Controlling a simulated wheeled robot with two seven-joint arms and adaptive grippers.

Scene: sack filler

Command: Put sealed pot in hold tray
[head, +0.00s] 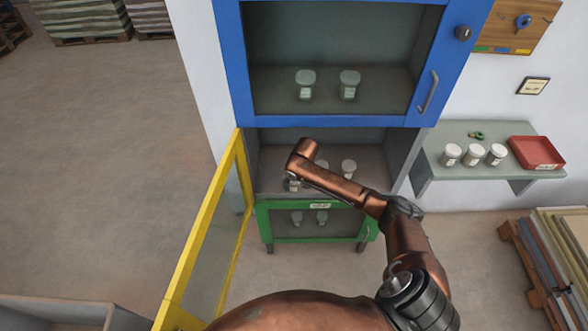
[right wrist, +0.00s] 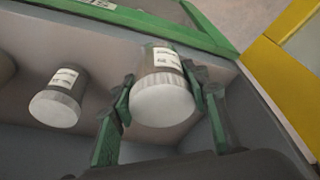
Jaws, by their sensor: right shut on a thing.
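My right gripper (head: 292,183) reaches into the open middle compartment. In the right wrist view its green fingers (right wrist: 165,92) are shut on a clear pot with a white lid and a label (right wrist: 163,100). I cannot tell whether this pot touches the compartment floor. Another lidded pot (right wrist: 60,97) stands beside it, apart from the fingers. In the head view, pots in this compartment show right of the gripper (head: 349,167), one partly hidden by my arm. A red tray with a label (head: 536,154) lies on the grey side shelf. My left gripper is out of view.
The yellow-framed door (head: 206,235) stands open to the left. The blue cabinet door (head: 338,121) above is shut, with two pots behind it; the green door (head: 314,239) below also looks shut. Three white-lidded pots (head: 475,154) and a small green item (head: 477,135) occupy the side shelf (head: 440,165).

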